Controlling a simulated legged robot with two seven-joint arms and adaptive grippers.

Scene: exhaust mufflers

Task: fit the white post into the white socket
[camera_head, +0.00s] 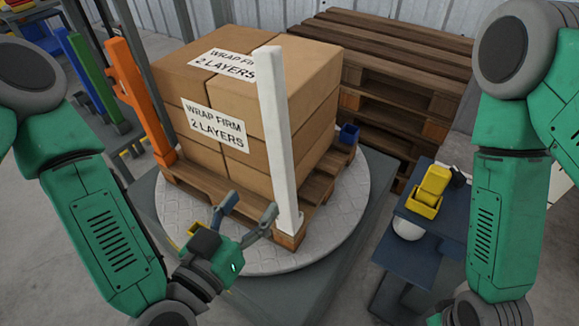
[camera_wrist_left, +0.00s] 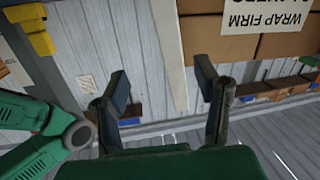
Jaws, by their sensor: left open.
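The white post (camera_head: 277,130) stands nearly upright at the front corner of the loaded pallet (camera_head: 200,183). Its white foot (camera_head: 290,222) is at the pallet corner; I cannot make out the socket apart from the post, or how deep the post sits. My left gripper (camera_head: 247,212) is open, low and just left of the post's lower part. In the left wrist view the post (camera_wrist_left: 168,50) shows between the two spread fingers (camera_wrist_left: 163,95), apart from both. My right arm shows at the right, but its gripper is out of view.
Cartons (camera_head: 235,100) fill the pallet on a round turntable (camera_head: 340,215). An orange post (camera_head: 135,90) stands at the left corner; a blue socket (camera_head: 348,134) is at the right. A blue bench (camera_head: 430,225) with a yellow item (camera_head: 430,190) and stacked pallets (camera_head: 400,75) stand right.

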